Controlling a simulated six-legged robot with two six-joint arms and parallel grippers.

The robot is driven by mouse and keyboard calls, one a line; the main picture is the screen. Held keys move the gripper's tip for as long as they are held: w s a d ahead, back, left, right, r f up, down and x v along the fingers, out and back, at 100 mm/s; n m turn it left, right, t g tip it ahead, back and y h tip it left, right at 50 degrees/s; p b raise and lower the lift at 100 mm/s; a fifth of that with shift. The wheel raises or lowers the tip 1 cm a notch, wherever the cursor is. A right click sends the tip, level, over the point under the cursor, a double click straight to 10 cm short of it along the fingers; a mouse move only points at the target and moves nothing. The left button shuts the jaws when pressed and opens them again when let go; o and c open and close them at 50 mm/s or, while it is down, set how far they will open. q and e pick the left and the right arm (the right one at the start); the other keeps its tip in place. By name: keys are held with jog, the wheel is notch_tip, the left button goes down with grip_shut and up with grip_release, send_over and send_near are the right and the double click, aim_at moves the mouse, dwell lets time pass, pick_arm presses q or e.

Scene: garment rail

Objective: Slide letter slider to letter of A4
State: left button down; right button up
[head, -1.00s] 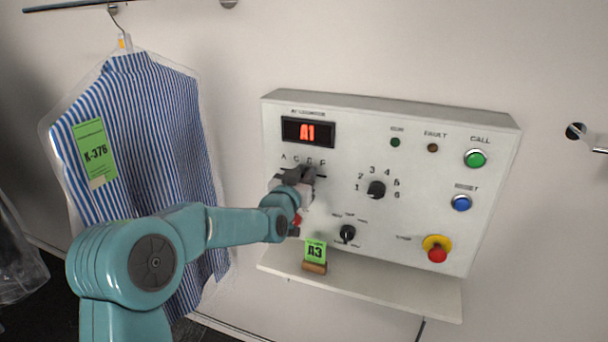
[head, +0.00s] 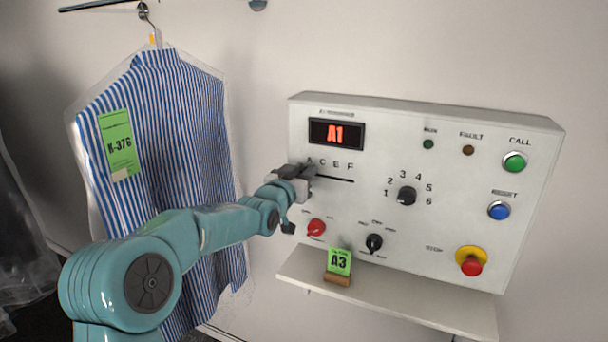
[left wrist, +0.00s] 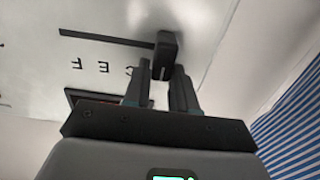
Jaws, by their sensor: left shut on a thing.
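The letter slider's dark knob (left wrist: 166,52) is at one end of its slot (left wrist: 105,37) in the left wrist view, on the A side. The letters C, E and F show beside the slot there. In the head view the slot (head: 335,180) runs right from my left gripper (head: 306,174), below the letters A, C, E, F (head: 330,164). My left gripper (left wrist: 160,78) is shut on the slider knob, which its fingers hide in the head view. The red display (head: 336,134) reads A1. The right gripper is not in view.
The panel (head: 480,140) also has a black number dial (head: 407,196), a red knob (head: 316,228), a black knob (head: 374,243) and green, blue and red buttons. A bagged striped shirt (head: 175,120) hangs left.

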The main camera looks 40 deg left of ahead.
pick_arm(q)
jog(key=c, duration=1.3)
grip_release()
jog(key=shift+a+r, duration=0.1)
jog(key=shift+a, duration=0.1)
jog(key=shift+c, duration=0.2)
jog(key=o, duration=0.3)
jog(key=shift+a, duration=0.1)
jog(key=shift+o, duration=0.2)
jog(key=shift+w+a+f, duration=0.15)
jog(key=shift+a+f, duration=0.05)
jog(key=shift+f, duration=0.05)
jog(key=d+b+v, duration=0.1)
jog(key=b+v, duration=0.4)
jog(key=v, duration=1.1)
jog(key=shift+s+b, duration=0.25)
jog(key=shift+b, duration=0.1)
jog(key=shift+r, duration=0.15)
jog(key=shift+d, duration=0.1)
